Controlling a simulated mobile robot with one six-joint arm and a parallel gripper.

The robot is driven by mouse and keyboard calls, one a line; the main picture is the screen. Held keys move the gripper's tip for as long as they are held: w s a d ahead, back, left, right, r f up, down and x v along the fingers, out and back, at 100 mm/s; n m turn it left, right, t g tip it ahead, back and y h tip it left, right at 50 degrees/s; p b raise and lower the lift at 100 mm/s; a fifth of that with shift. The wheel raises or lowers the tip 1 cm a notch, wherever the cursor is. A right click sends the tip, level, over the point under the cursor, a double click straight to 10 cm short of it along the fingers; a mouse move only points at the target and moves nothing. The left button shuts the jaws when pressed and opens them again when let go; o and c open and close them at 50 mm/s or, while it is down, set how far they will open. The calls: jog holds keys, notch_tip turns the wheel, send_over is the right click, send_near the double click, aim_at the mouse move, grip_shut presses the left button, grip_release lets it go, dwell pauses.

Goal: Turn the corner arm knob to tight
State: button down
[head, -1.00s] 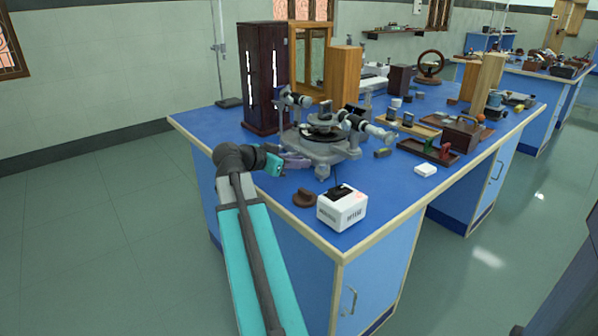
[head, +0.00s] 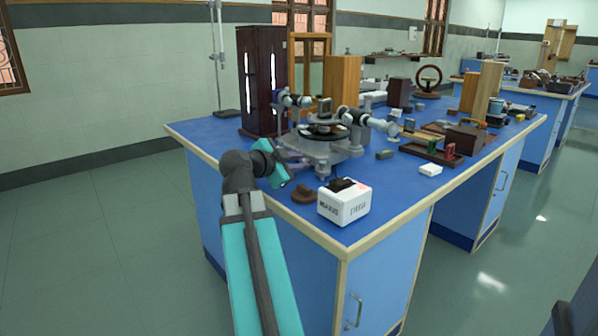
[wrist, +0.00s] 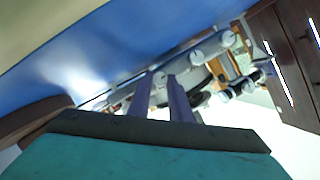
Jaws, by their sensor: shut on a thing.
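The spectrometer (head: 322,140) stands near the left end of the blue bench, with its round table, telescope tube and grey base. My gripper (head: 290,158) reaches its near left corner at the base. In the wrist view, the two purple fingers (wrist: 161,82) are close together with a small pale grey part between them. They are shut on this part, which appears to be the corner arm knob. The fingers hide most of it, so I cannot read its turn angle. More of the spectrometer shows past the fingertips in the wrist view (wrist: 205,52).
A white box (head: 344,203) with a black top piece and a brown rounded block (head: 305,194) sit close right of my gripper. A dark wooden cabinet (head: 262,78) stands behind the spectrometer. A small white block (head: 430,170) lies farther right. Open floor lies left of the bench.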

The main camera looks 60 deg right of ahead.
jog(key=shift+s+f+m+b, duration=0.2)
jog(key=shift+m+b, duration=0.3)
jog(key=shift+b, duration=0.2)
jog(key=c, duration=1.6)
grip_release()
jog(key=shift+r, duration=0.1)
jog(key=shift+w+a+r, duration=0.1)
jog(key=shift+a, duration=0.1)
jog(key=p+v, duration=0.1)
jog(key=v, duration=0.4)
jog(key=shift+p, duration=0.3)
jog(key=v, duration=0.1)
jog(key=b, duration=0.1)
jog(key=b+v, duration=0.1)
jog(key=shift+a, duration=0.4)
jog(key=shift+b+v, duration=1.25)
jog(key=shift+v, duration=1.6)
jog(key=shift+s+a, duration=0.1)
jog(key=shift+s, duration=0.1)
